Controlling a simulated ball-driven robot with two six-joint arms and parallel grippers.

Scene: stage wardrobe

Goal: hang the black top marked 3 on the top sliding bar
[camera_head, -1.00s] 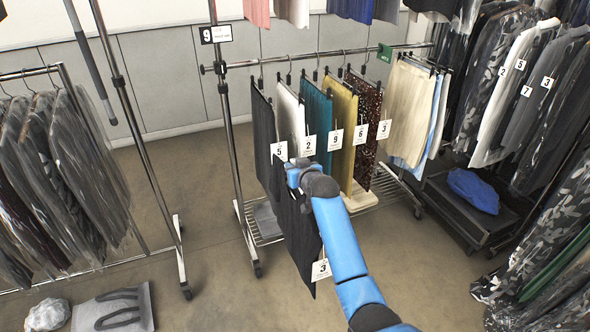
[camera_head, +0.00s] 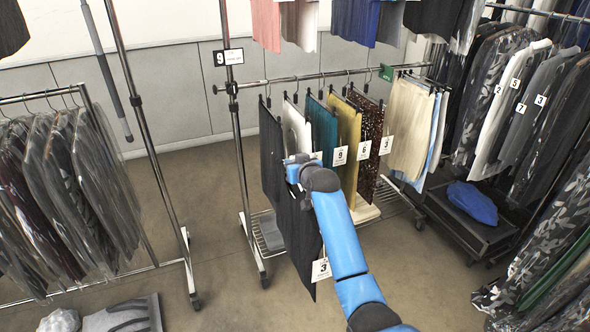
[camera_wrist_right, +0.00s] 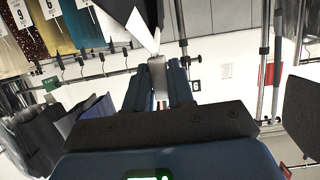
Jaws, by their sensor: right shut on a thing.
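My right gripper (camera_head: 296,165) is shut on the black top (camera_head: 298,235), which hangs below it with a white tag marked 3 (camera_head: 320,269) near its lower edge. The top hangs in front of the middle rack. In the right wrist view my gripper (camera_wrist_right: 158,68) has a pale piece between its fingers, with dark and white cloth beyond. The rack's lower bar (camera_head: 310,76) runs behind my arm. Garment hems show above it, but the bar that carries them is out of frame. My left gripper is not in view.
Trousers and skirts in black, white, teal, mustard (camera_head: 347,125) and speckled brown hang from the lower bar. A rack of bagged garments (camera_head: 60,190) stands at left. Dark clothes (camera_head: 500,100) crowd the right, above a blue cloth (camera_head: 473,202).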

